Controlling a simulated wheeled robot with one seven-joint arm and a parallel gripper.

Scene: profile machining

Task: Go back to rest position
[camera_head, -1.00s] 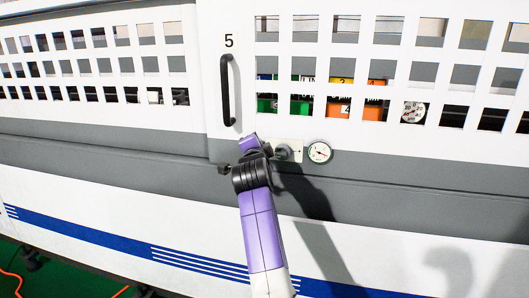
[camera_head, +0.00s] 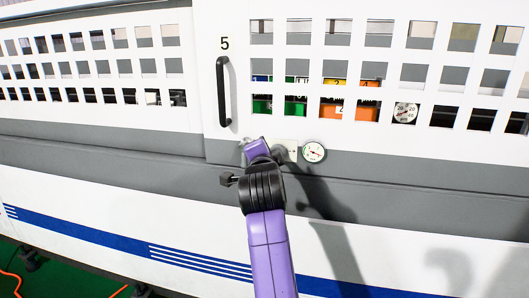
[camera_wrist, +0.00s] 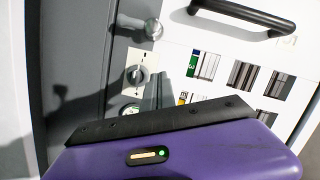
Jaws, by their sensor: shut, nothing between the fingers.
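My gripper (camera_head: 257,148) is purple and shows in the head view in front of the grey band of the machine, below the black handle. It is shut and empty. In the wrist view its purple body fills the bottom, with the narrow grey fingers (camera_wrist: 160,90) beyond it. The fingers look apart from the switch (camera_wrist: 138,77) on its pale plate; the exact gap cannot be told. In the head view my gripper partly hides this plate (camera_head: 291,148).
The black door handle (camera_head: 223,91) is just above my gripper, on the white slotted panel marked 5. A round dial gauge (camera_head: 314,152) is to the right of the plate. A round metal knob (camera_wrist: 152,28) shows in the wrist view. Coloured items (camera_head: 342,107) lie behind the slots.

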